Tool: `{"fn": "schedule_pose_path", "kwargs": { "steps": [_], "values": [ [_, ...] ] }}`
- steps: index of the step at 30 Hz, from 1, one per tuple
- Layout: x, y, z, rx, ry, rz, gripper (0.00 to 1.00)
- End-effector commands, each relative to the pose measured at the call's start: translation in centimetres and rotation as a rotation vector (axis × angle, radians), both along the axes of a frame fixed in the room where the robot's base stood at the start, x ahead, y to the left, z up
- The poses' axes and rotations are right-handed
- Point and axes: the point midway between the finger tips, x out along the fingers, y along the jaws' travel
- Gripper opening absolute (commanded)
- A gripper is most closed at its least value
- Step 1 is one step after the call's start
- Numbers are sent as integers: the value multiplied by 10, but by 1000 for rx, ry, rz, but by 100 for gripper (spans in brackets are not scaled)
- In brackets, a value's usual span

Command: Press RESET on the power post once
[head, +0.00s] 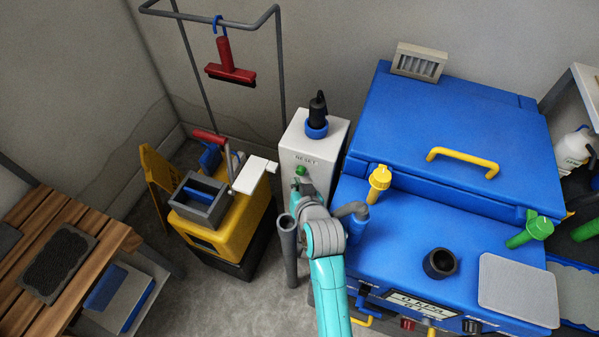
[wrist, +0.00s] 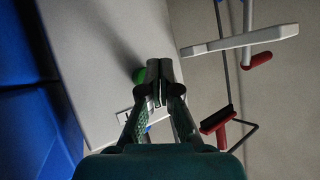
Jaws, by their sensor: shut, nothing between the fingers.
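The power post (head: 325,135) is a white upright box between the yellow cart and the blue machine, with a RESET label (head: 306,159) on its front. A round green button (head: 300,171) sits just under the label. My gripper (head: 297,184) is shut and empty, in front of the post just below the button. In the wrist view the closed fingertips (wrist: 160,70) point at the post's white face (wrist: 95,50). The green button (wrist: 139,75) shows just left of them, partly hidden. I cannot tell whether the fingertips touch the button or the post.
A yellow cart (head: 255,215) with a grey bin stands left of the post. The blue machine (head: 450,110) stands close on the right. A grey upright pipe (head: 289,250) is beside my wrist. A black-tipped item in a blue ring (head: 317,115) tops the post.

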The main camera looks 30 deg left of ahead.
Motion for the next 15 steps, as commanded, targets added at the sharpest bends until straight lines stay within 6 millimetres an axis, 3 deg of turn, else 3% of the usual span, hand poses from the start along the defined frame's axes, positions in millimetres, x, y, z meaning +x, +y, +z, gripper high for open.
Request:
{"fn": "schedule_pose_path", "kwargs": {
  "steps": [15],
  "values": [
    [8, 2, 0, 0, 0, 0, 0]
  ]
}}
